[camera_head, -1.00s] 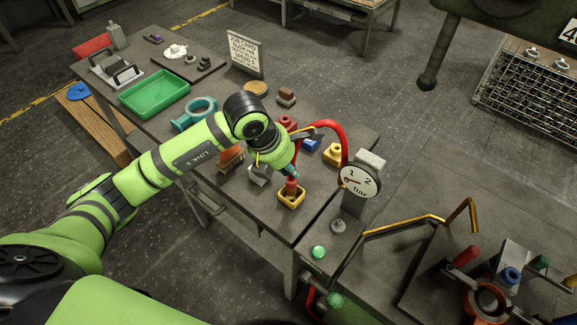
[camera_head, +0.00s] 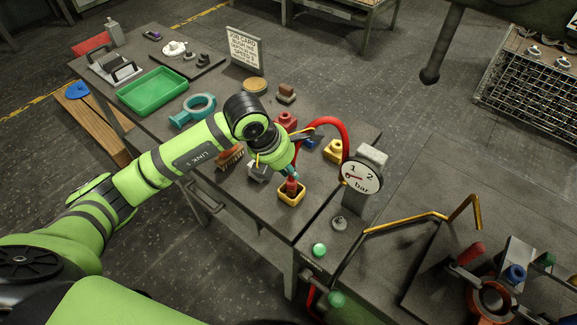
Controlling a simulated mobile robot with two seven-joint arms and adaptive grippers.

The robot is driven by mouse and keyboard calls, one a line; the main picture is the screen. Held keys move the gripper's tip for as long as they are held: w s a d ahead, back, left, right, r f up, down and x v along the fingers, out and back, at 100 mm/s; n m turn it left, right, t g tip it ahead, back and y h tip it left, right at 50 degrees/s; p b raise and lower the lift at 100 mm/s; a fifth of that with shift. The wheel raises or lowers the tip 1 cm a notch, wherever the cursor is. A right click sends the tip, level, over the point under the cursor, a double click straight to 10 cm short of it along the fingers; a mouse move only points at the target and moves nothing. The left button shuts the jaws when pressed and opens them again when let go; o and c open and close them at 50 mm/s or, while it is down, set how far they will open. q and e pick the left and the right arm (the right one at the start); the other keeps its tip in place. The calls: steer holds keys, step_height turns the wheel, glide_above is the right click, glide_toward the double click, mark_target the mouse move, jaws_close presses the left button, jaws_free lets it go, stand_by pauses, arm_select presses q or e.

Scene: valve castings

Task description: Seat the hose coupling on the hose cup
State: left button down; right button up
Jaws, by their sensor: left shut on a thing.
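My left gripper (camera_head: 292,171) reaches down over the workbench (camera_head: 250,205), shut on the red hose coupling (camera_head: 291,187). The coupling is upright, with its lower end inside the square yellow hose cup (camera_head: 291,199) near the bench's front edge. How deep it sits in the cup cannot be told. The red hose (camera_head: 337,128) arches behind the gripper toward the pressure gauge (camera_head: 361,175); its end near the gripper is partly hidden. My right gripper is not in view.
Close by are a yellow block (camera_head: 334,151), a red block (camera_head: 287,121), a grey block (camera_head: 259,171) and a brush (camera_head: 231,158). A brass pipe (camera_head: 410,222) crosses at right.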

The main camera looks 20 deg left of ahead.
arm_select(q)
steer(key=shift+f, duration=0.2)
steer(key=c, duration=1.1)
jaws_free()
steer(key=v, duration=1.2)
